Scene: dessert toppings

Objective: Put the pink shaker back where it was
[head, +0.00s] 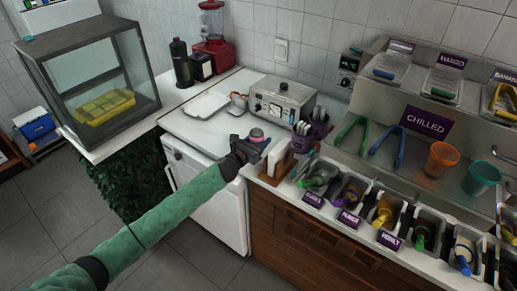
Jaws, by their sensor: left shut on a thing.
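The pink shaker (257,134) shows as a small pinkish round top at the tip of my left gripper (252,147). My left arm, in a green sleeve, reaches in from the lower left. The left gripper is shut on the shaker, over or near the front edge of the white counter (190,122). The gripper hides the lower part of the shaker, and I cannot tell whether it touches the counter. My right gripper is not in view.
A metal appliance (282,101) stands behind the gripper. A napkin holder (279,160) and purple cups (302,138) stand close on the right. Topping bins (352,192) line the right counter. A white tray (206,106) lies behind left. A glass case (95,85) stands further left.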

